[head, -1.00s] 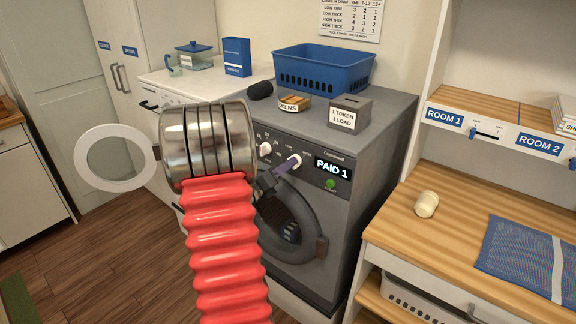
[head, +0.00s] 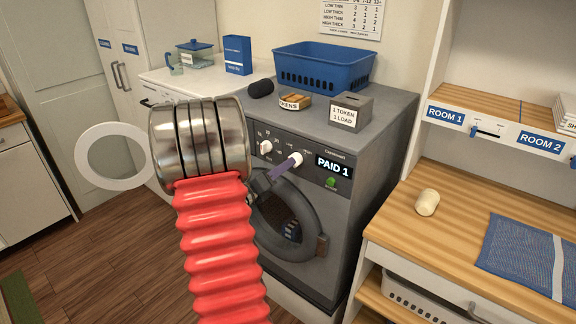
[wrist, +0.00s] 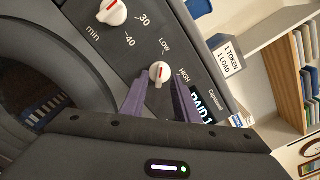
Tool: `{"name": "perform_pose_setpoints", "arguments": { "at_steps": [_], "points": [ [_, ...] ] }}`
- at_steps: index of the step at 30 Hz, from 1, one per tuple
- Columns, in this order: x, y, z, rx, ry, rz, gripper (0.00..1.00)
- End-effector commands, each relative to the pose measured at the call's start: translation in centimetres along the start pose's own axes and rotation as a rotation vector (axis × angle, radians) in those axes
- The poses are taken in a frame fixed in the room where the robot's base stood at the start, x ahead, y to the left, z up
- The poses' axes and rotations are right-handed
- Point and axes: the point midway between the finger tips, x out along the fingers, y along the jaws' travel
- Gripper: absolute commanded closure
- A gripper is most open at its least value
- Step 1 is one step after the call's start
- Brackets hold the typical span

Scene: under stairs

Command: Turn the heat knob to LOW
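The heat knob (wrist: 159,72) is white with a red mark, between the printed words LOW and HIGH in the wrist view. Exactly where its mark points is hard to tell. In the head view my gripper (head: 288,166) is just below the knob, partly hidden behind my red arm.
A timer knob (wrist: 112,11) with minute numbers is to the left on the panel. The display (head: 333,165) reads PAID 1, with a green button (head: 331,182) below. The token box (head: 350,111), tokens bowl (head: 291,102) and blue basket (head: 323,67) stand on top.

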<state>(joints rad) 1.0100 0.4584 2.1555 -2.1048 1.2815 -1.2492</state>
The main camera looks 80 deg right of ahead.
Motion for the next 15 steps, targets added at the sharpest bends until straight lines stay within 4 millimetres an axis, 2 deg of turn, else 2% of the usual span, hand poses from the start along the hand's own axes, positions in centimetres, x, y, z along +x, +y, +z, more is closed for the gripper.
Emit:
{"name": "perform_pose_setpoints", "arguments": {
  "at_steps": [3,15],
  "points": [
    [-2.1,0.1,0.1,-0.001,-0.002,0.002,0.72],
    [-8.4,0.0,-0.1,-0.001,0.000,0.002,0.72]
  ]
}}
